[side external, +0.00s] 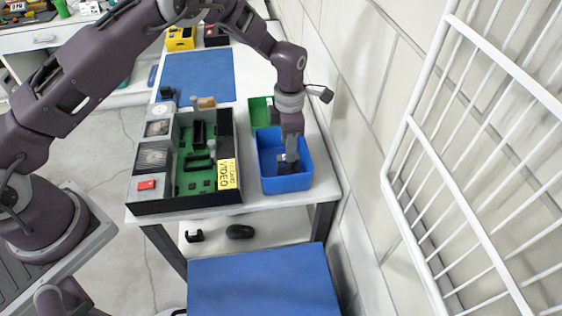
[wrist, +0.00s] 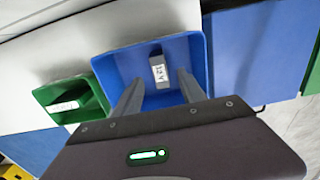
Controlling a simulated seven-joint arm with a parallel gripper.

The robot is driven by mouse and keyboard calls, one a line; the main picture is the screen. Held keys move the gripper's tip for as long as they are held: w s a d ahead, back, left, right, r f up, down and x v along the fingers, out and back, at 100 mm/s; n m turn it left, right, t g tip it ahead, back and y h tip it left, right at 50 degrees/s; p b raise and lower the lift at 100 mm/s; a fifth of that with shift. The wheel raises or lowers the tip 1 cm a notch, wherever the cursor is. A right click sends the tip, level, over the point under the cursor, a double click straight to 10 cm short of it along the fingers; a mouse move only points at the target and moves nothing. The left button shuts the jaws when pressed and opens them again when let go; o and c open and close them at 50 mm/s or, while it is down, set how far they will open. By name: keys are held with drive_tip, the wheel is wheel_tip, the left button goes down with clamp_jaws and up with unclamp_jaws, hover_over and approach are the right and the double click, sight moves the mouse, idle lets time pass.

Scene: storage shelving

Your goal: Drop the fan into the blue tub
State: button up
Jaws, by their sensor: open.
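The blue tub (side external: 287,184) stands at the right end of the white table. It also shows in the wrist view (wrist: 113,68). My gripper (side external: 290,163) points down into the tub. In the wrist view my gripper (wrist: 158,88) has its two fingers spread apart, with a gap between them. A small dark grey block with a white label (wrist: 159,69) is inside the tub, by the far wall beyond the fingertips. It looks like the fan, but its shape does not show clearly. I cannot tell whether it touches the tub floor.
A green bin (side external: 259,112) adjoins the blue tub. An open case with a green board (side external: 196,179) and a yellow VIDEO card (side external: 228,174) stands to the left. A white wire rack (side external: 470,150) and the wall are on the right. A blue mat (side external: 200,76) lies behind.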

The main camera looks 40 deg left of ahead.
drive_tip(key=s+a+r+m+t, duration=0.15)
drive_tip(key=s+r+m, duration=0.25)
drive_tip(key=r, duration=0.5)
drive_tip(key=s+a+r+m+h, duration=0.1)
drive_tip(key=s+a+r+m, duration=0.15)
drive_tip(key=r, duration=0.65)
drive_tip(key=s+a+r+m+t, duration=0.1)
drive_tip(key=s+r+m, duration=0.3)
drive_tip(key=r, duration=0.5)
drive_tip(key=s+a+r+m+t, duration=0.1)
drive_tip(key=s+a+m, duration=0.1)
drive_tip(key=s+m, duration=0.6)
drive_tip(key=s+a+r+m+t+y, duration=0.1)
drive_tip(key=s+a+r+m+t, duration=0.1)
drive_tip(key=s+m, duration=0.6)
drive_tip(key=s, duration=0.6)
drive_tip(key=shift+s, duration=0.3)
